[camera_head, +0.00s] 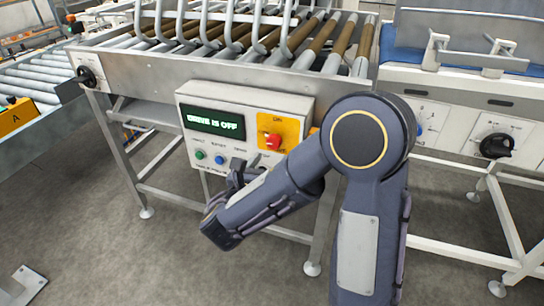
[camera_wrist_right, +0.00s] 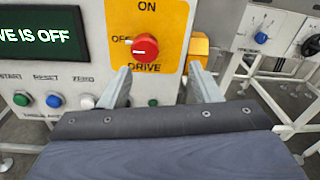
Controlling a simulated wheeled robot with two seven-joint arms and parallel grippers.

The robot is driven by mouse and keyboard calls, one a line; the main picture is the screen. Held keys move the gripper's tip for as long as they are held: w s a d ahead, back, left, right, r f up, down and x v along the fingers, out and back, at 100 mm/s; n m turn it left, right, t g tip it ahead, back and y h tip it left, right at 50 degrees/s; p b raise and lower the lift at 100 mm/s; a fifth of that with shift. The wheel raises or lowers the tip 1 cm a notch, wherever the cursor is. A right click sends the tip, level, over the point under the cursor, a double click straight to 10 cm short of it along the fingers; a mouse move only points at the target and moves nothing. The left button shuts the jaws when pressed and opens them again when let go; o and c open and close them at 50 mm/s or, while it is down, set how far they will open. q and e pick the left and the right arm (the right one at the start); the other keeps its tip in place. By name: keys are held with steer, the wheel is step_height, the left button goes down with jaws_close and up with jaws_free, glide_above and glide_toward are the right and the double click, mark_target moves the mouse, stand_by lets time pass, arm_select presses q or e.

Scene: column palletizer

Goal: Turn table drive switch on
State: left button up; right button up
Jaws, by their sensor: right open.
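The table drive switch (camera_head: 273,140) is a red rotary knob on a yellow plate of a white control box (camera_head: 190,100). In the right wrist view the knob (camera_wrist_right: 145,47) stands between the words ON above, OFF at left and DRIVE below; its pale mark points toward OFF. The display (camera_head: 214,124) reads "DRIVE IS OFF". My right gripper (camera_head: 238,178) is in front of the box, below and left of the knob. In the right wrist view its two fingers (camera_wrist_right: 160,85) are apart and empty, below the knob and not around it. My left gripper is not in view.
Green, blue and other buttons (camera_head: 219,159) line the box's lower front. A roller conveyor (camera_head: 240,78) stands above and behind the box. A black rotary knob (camera_head: 496,146) is on the right machine and another (camera_head: 87,77) at left.

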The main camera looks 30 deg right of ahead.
mark_target(272, 143)
steer(key=shift+n+t, duration=0.5)
steer(key=shift+t, duration=0.2)
steer(key=x, duration=0.2)
steer(key=w+x, duration=0.1)
steer(key=x, duration=0.2)
steer(key=a+x, duration=0.1)
steer(key=x, duration=0.1)
steer(key=shift+w+d, duration=0.1)
steer(key=shift+w, duration=0.25)
steer(key=shift+c, duration=0.5)
